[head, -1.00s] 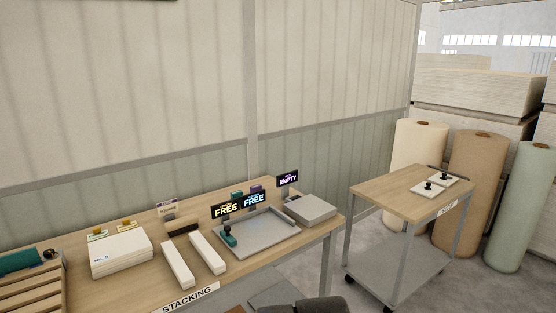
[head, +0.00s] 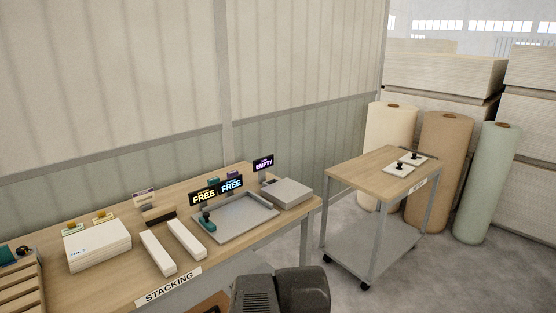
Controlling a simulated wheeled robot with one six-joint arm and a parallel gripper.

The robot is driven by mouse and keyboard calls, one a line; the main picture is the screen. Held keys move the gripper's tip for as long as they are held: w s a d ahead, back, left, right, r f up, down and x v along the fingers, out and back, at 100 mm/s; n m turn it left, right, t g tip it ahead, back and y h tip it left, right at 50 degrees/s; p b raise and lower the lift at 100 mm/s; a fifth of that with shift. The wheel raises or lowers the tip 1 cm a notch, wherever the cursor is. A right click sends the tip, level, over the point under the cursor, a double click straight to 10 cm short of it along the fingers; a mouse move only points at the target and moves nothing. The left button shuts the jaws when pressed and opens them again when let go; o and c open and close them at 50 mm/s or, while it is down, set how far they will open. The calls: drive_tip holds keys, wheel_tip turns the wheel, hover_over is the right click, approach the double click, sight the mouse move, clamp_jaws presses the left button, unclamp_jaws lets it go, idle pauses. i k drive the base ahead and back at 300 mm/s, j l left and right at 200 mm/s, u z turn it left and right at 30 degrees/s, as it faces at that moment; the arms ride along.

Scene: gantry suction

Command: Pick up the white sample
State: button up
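Two small white pieces with black knobs lie on the wooden top of the cart at the right: a nearer white piece (head: 398,170) and a farther white piece (head: 418,159). I cannot tell which is called the white sample. My gripper is not in view; a dark part, probably of my arm, shows at the bottom centre.
A grey tray (head: 236,229) holds a small teal-and-black item. Signs reading FREE (head: 204,197) and EMPTY (head: 263,164) stand behind. A grey box (head: 287,193) is at the table's right end. Floor shows between table and cart (head: 345,172). Large rolls stand behind the cart.

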sight(412, 159)
drive_tip(key=u, duration=0.9)
drive_tip(key=z, duration=2.05)
